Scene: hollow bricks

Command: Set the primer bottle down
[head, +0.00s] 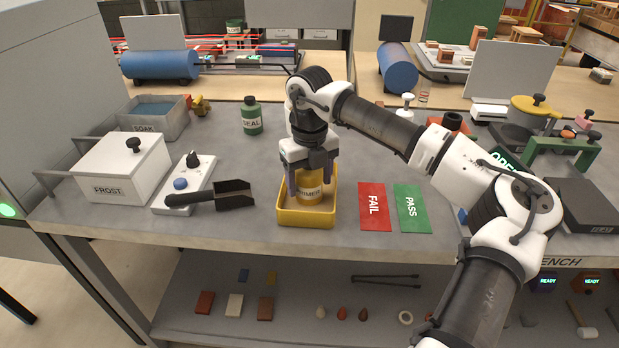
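The primer bottle (311,190) is yellow-orange with a dark label reading PRIMER. It is upright inside the yellow tray (306,219) at the middle of the bench. My gripper (310,180) points straight down over the tray, with one finger at each side of the bottle, and looks shut on it. The bottle's top is hidden by the gripper. I cannot tell whether its base touches the tray floor.
The red FAIL card (374,207) and green PASS card (412,208) lie to the right. A green SEAL bottle (252,117) stands behind.

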